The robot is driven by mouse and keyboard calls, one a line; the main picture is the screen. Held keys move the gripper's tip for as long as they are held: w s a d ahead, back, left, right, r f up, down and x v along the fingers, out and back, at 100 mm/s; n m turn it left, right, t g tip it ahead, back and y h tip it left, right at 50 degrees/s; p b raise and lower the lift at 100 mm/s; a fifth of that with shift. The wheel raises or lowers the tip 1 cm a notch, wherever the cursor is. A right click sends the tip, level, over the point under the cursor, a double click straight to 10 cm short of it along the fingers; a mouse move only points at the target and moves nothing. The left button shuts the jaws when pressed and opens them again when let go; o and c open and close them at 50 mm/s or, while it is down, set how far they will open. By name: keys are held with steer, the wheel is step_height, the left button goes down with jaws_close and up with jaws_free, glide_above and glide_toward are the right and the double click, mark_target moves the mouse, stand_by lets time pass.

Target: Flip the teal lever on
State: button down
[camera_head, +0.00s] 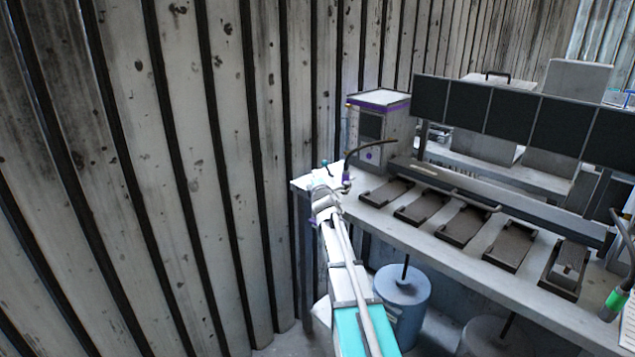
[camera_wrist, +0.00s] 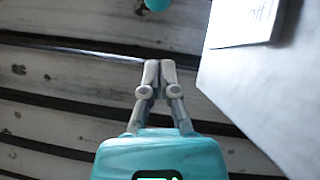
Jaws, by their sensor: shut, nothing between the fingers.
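The teal lever shows in the wrist view as a round teal knob (camera_wrist: 158,4), cut off by the top edge. My gripper (camera_wrist: 160,64) is shut and empty, with its fingertips pointing toward the knob and a visible gap between them. A pale block (camera_wrist: 242,24) with lettering that seems to read "off" lies to the right of the knob. In the head view, a tiny teal spot near the bench's left end may be the lever. My arm reaches to that end and hides part of it. The lever's shaft and tilt cannot be made out.
A pale bench top (camera_wrist: 265,95) lies right of my gripper. In the head view, the bench (camera_head: 440,243) carries several dark trays and a grey box with purple trim (camera_head: 381,128). A ribbed wall (camera_head: 170,180) stands left. A blue-grey drum (camera_head: 403,300) is under the bench.

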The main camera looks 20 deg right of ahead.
mark_target(325, 164)
steer(key=shift+w+d+r+p, duration=0.2)
steer(key=shift+w+d, duration=0.4)
steer(key=shift+d, duration=0.3)
steer(key=shift+w+d+r+p, duration=0.2)
steer(key=shift+w+d, duration=0.35)
steer(key=shift+d, duration=0.3)
steer(key=shift+w+d+r+p, duration=0.3)
steer(key=shift+d+r+p, duration=0.5)
steer(key=shift+r, duration=0.05)
steer(key=shift+s+a, duration=0.6)
steer(key=shift+a, duration=0.3)
steer(key=shift+s+a, duration=0.5)
steer(key=shift+a, duration=0.25)
steer(key=r+v, duration=0.1)
steer(key=v, duration=0.9)
steer(key=shift+a+r, duration=0.15)
steer(key=shift+w, duration=0.1)
